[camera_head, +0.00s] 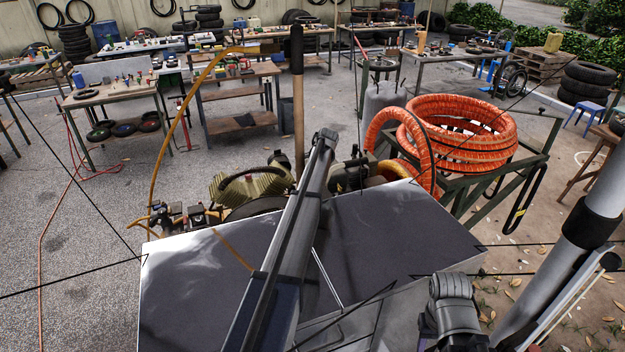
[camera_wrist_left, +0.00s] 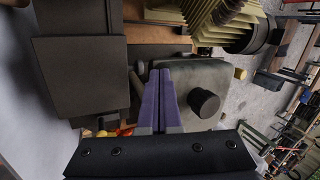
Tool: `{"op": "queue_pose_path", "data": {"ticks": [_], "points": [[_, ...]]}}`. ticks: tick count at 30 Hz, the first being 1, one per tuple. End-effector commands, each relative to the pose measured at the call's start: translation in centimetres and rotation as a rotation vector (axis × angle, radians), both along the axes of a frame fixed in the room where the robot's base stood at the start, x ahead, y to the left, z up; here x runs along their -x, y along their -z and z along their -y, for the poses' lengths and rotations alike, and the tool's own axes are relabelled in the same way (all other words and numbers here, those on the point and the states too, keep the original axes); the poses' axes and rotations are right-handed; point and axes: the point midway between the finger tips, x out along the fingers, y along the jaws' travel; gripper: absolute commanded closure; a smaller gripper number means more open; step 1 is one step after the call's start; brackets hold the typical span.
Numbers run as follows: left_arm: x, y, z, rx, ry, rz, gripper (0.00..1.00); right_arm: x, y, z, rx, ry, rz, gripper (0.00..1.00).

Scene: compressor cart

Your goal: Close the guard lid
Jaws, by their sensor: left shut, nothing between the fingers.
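A broad grey metal panel, which looks like the guard lid (camera_head: 400,230), spans the near side of the compressor cart and shows on both sides of my arm. Its hinge is not visible, and I cannot tell its exact angle. My left arm crosses over it, hiding its middle. My left gripper (camera_wrist_left: 160,75) has its purple fingers together and empty, in front of a dark grey block with a round black knob (camera_wrist_left: 204,103). In the head view its fingertips are hidden. My right gripper is not visible.
The finned compressor (camera_head: 252,185) lies just beyond the panel; its fins also show in the wrist view (camera_wrist_left: 215,20). A coiled orange hose (camera_head: 465,130) rests on the cart's right. A wooden handle (camera_head: 298,100) stands upright behind. Workbenches line the back.

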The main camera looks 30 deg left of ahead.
Motion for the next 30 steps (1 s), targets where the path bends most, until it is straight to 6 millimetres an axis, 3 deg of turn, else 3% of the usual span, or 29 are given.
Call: {"op": "queue_pose_path", "data": {"ticks": [22, 30], "points": [[-0.2, 0.4, -0.3, 0.000, 0.000, 0.000, 1.00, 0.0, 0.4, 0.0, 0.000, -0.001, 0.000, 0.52], [0.0, -1.2, 0.3, 0.000, 0.001, 0.000, 1.00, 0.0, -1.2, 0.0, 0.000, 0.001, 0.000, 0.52]]}}
